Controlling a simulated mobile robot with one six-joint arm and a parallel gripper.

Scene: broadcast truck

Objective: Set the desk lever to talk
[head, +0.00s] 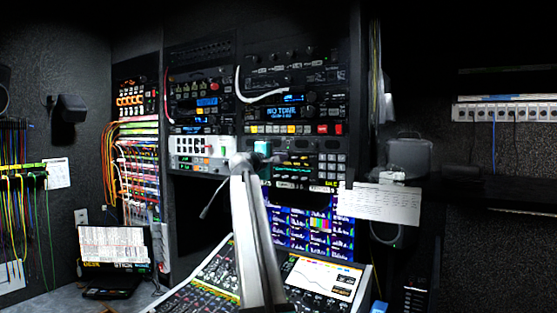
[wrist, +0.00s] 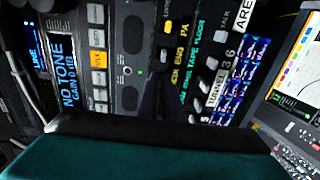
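In the wrist view the panel stands sideways, with the words DESK, ENG and PA in yellow and TALK (wrist: 222,18) in white. Small pale lever tips (wrist: 168,24) show beside these words. The desk lever itself cannot be made out; my fingers cover the panel close to the DESK label (wrist: 175,77). My gripper (wrist: 160,88) shows as two dark fingers close together, pointing at the panel, with nothing visible between them. Whether they touch the panel is unclear. In the head view my arm rises to the rack, and my teal wrist part (head: 262,148) hides the panel area behind it.
An audio unit with a NO TONE display (wrist: 66,62) and buttons lies beside the panel. A multi-picture screen (head: 285,222) and a mixing desk (head: 205,285) are below. A paper note (head: 380,203) hangs at right. A white cable (head: 262,97) loops above.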

